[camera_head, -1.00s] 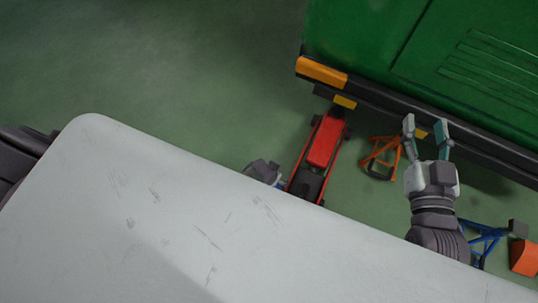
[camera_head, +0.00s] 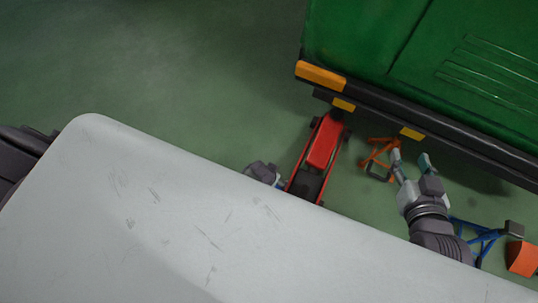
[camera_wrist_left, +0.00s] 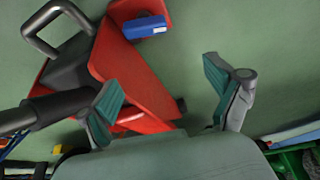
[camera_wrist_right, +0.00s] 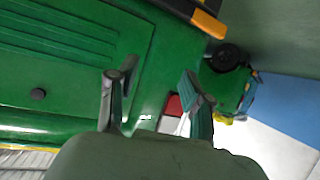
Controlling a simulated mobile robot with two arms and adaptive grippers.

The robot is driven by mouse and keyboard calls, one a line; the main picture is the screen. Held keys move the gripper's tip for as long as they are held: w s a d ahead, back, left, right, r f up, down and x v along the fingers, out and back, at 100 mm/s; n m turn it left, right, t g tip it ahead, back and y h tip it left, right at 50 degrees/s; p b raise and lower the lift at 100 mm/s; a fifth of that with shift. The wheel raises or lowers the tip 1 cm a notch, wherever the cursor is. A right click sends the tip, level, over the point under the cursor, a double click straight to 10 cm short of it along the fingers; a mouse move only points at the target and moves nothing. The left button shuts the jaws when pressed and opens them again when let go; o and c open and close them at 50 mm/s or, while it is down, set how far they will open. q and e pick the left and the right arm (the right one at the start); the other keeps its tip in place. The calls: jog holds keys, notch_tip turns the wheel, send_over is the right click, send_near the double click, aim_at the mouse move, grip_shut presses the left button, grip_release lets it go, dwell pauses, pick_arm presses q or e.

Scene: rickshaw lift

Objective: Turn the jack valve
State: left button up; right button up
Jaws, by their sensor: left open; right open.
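The red floor jack (camera_head: 322,148) lies on the green floor with its far end at the vehicle's edge. Its near end is hidden behind my white body. In the left wrist view the red jack body (camera_wrist_left: 140,85) shows close up, with a black bar and a black handle loop (camera_wrist_left: 62,22) beside it. I cannot single out the valve. My left gripper (camera_wrist_left: 163,92) is open and empty over the side of the jack; in the head view only a grey part of it shows. My right gripper (camera_head: 410,163) is open and empty, right of the jack.
A green vehicle (camera_head: 420,60) with a black and yellow edge fills the upper right. An orange stand (camera_head: 380,152) is between the jack and my right gripper. A blue stand (camera_head: 478,238) and an orange block (camera_head: 522,258) lie at lower right. The floor left of the jack is clear.

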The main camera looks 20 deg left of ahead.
pick_arm(q)
jog(key=p+v, duration=0.6)
jog(key=shift+p, duration=0.3)
pick_arm(e)
jog(key=s+d+f+g+h, duration=0.2)
jog(key=s+d+f+g, duration=0.2)
jog(key=s+f+g, duration=0.5)
jog(key=s+f, duration=0.1)
jog(key=s, duration=0.2)
jog(key=shift+s+d+m+g+h, duration=0.3)
jog(key=shift+s+d+g, duration=0.05)
jog(key=shift+g, duration=0.05)
dwell(0.5)
pick_arm(q)
jog(key=shift+a, duration=0.15)
pick_arm(e)
jog(key=shift+f, duration=0.15)
pick_arm(q)
jog(key=shift+r, duration=0.15)
jog(key=v, duration=1.1)
jog(key=shift+r, duration=0.4)
jog(key=shift+s, duration=0.15)
